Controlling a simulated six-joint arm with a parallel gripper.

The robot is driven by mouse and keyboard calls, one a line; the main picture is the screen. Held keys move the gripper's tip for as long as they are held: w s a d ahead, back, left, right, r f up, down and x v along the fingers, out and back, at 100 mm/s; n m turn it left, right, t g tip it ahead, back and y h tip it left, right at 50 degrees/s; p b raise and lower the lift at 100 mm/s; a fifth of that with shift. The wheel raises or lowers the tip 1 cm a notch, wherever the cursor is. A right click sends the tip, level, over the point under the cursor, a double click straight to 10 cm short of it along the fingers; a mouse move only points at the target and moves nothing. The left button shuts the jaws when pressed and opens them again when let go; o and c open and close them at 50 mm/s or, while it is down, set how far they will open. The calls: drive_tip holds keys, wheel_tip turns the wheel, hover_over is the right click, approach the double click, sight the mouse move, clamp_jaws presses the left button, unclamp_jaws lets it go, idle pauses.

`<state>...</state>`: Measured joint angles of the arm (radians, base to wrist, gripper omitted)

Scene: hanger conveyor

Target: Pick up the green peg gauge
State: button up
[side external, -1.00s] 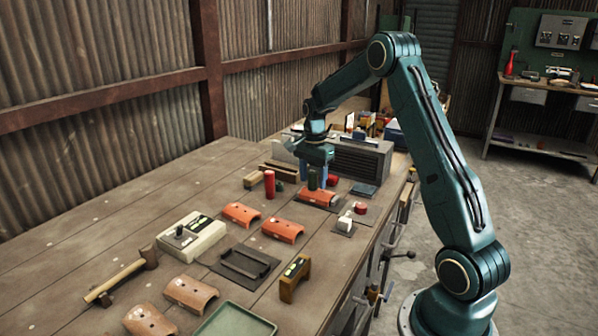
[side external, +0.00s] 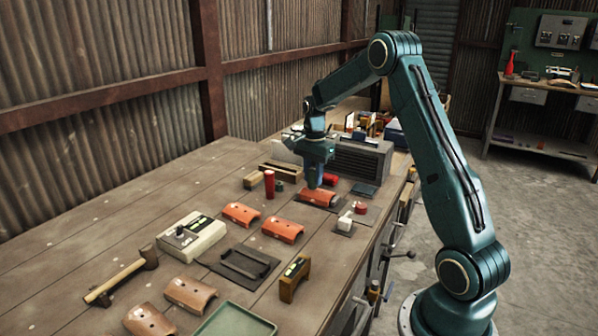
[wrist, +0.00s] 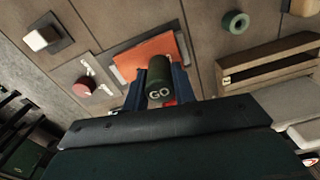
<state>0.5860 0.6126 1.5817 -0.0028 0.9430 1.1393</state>
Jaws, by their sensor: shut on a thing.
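The green peg gauge (wrist: 159,84) is a dark green cylinder with "GO" in white on its end. In the wrist view it sits between the two blue fingers of my gripper (wrist: 160,80), which is shut on it. In the side view my gripper (side external: 315,180) points down above an orange curved tile (side external: 319,197), and the peg is hidden there behind the fingers. The same tile also shows beyond the peg in the wrist view (wrist: 144,52). I cannot tell whether the peg touches the tile.
A red cylinder (side external: 269,184) stands left of my gripper, near wooden blocks (side external: 253,180). A grey ribbed box (side external: 362,160) is close behind. A white block (side external: 345,223) and a red knob (side external: 360,208) lie to the right. More orange tiles (side external: 283,230) lie in front.

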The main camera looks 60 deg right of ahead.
wheel_tip(320, 180, up, 19)
drive_tip(key=shift+r, duration=0.2)
idle(0.4)
drive_tip(key=shift+f, duration=0.15)
idle(0.4)
drive_tip(key=s+f, duration=0.3)
drive_tip(key=f, duration=0.8)
drive_tip(key=shift+f, duration=0.25)
drive_tip(key=shift+s+f, duration=0.1)
drive_tip(key=shift+f, duration=0.15)
drive_tip(key=shift+f, duration=2.15)
drive_tip(key=shift+f, duration=1.65)
idle(0.5)
